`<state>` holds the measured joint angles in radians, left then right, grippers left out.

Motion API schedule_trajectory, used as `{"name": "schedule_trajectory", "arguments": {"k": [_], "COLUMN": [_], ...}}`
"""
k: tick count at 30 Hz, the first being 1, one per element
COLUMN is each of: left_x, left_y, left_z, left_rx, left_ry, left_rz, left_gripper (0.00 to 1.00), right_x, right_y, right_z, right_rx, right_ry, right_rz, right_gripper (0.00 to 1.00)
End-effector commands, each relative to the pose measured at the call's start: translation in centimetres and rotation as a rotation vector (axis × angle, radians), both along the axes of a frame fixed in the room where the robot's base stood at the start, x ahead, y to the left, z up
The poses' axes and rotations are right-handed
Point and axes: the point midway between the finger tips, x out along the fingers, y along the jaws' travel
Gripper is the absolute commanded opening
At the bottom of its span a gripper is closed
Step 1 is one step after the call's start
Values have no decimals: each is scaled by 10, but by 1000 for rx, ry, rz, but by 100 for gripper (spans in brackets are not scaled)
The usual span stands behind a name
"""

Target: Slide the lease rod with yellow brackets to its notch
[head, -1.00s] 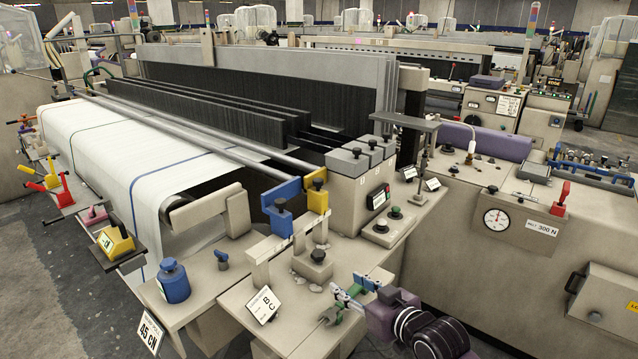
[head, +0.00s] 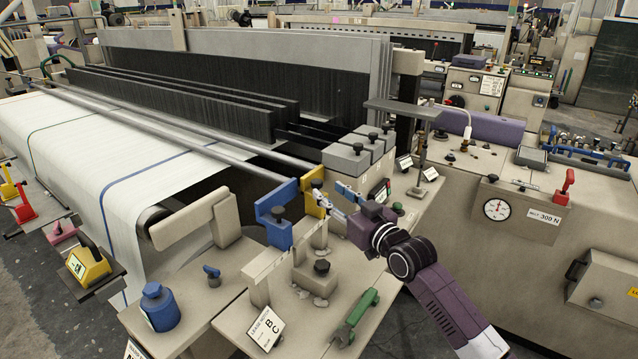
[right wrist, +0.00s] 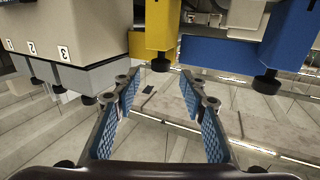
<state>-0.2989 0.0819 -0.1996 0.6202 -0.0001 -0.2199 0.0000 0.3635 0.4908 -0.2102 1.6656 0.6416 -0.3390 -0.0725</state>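The yellow bracket (head: 313,183) stands at the near end of a grey lease rod (head: 283,156). It also shows in the right wrist view (right wrist: 157,28), with its black knob (right wrist: 160,64) just beyond the fingertips. My right gripper (head: 324,202) is at the yellow bracket in the head view. In the right wrist view (right wrist: 159,88) its blue-padded fingers are apart, with nothing held between them. The blue bracket (head: 275,215) is beside the yellow one, on the front rod. A card reading B and C (head: 265,328) stands on the near table. My left gripper is not in view.
A grey box unit with black knobs (head: 352,160) stands close behind the gripper, and its numbered side (right wrist: 60,30) fills the upper left of the wrist view. A green-handled tool (head: 357,316) lies on the table below my right arm. A blue weight (head: 160,306) stands at left.

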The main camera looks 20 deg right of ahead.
Motion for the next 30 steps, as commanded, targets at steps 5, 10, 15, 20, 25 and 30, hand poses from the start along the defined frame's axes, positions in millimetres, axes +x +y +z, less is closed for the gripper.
{"name": "schedule_trajectory", "arguments": {"k": [5,10,15,20,25,30], "left_x": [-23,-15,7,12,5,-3], "left_y": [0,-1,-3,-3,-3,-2], "left_z": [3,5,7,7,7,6], "left_rx": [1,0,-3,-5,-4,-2], "left_ry": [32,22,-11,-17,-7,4], "left_rz": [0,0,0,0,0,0], "left_gripper": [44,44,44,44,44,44], "right_x": [25,41,47,47,47,47], "right_y": [7,12,13,14,14,14], "right_z": [2,1,0,0,0,0], "right_rx": [0,1,0,0,0,0], "right_ry": [0,1,0,1,1,1], "right_rz": [0,1,0,1,1,0], "right_gripper": [39,39,39,39,31,12]}}
